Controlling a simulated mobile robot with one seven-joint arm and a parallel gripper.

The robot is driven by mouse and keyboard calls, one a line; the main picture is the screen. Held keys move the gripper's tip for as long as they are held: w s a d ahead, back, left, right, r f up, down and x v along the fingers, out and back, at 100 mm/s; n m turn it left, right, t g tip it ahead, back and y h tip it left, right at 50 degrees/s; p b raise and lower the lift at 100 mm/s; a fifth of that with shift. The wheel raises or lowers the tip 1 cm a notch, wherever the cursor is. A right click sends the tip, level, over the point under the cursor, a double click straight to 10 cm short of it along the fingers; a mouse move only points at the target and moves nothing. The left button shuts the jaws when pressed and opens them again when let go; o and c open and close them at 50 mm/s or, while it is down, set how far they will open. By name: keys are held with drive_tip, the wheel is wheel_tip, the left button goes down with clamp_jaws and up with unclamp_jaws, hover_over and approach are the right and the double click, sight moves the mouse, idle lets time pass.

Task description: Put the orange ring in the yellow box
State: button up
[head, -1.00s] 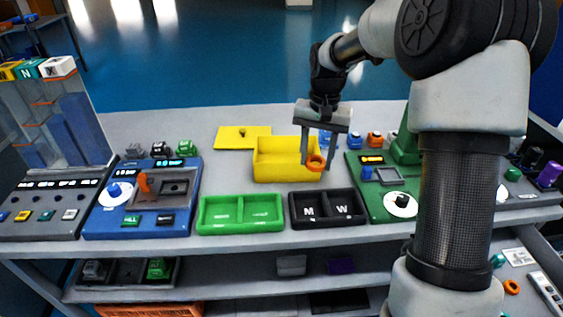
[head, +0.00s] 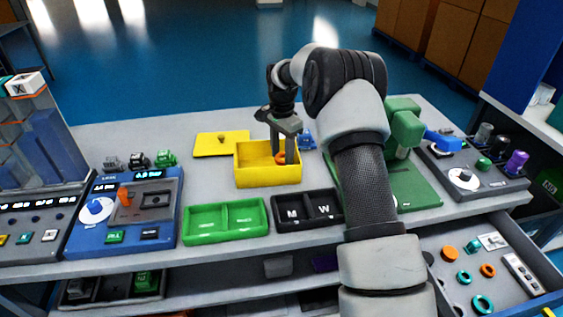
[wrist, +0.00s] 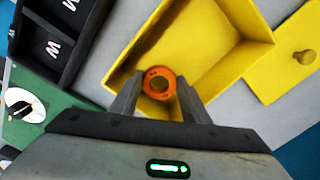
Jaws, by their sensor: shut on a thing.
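The yellow box (head: 267,179) is open and stands on the bench in the head view; its wall also shows in the wrist view (wrist: 225,72). My gripper (head: 279,156) is over the right part of the box, with its fingers reaching down past the rim. It is shut on the orange ring (wrist: 159,83), which sits between the two fingertips. In the head view the ring (head: 280,158) appears inside the box opening. I cannot tell whether it touches the box floor. My arm covers part of the bench to the right.
The yellow lid (head: 221,145) lies flat behind the box. A green two-part tray (head: 225,222) and a black tray (head: 306,209) marked M and W lie in front. A blue machine (head: 125,207) is left. An open drawer (head: 470,262) at lower right holds several rings.

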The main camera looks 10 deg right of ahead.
sight(282, 157)
drive_tip(key=shift+f, duration=1.45)
drive_tip(key=shift+f, duration=0.15)
drive_tip(key=o, duration=1)
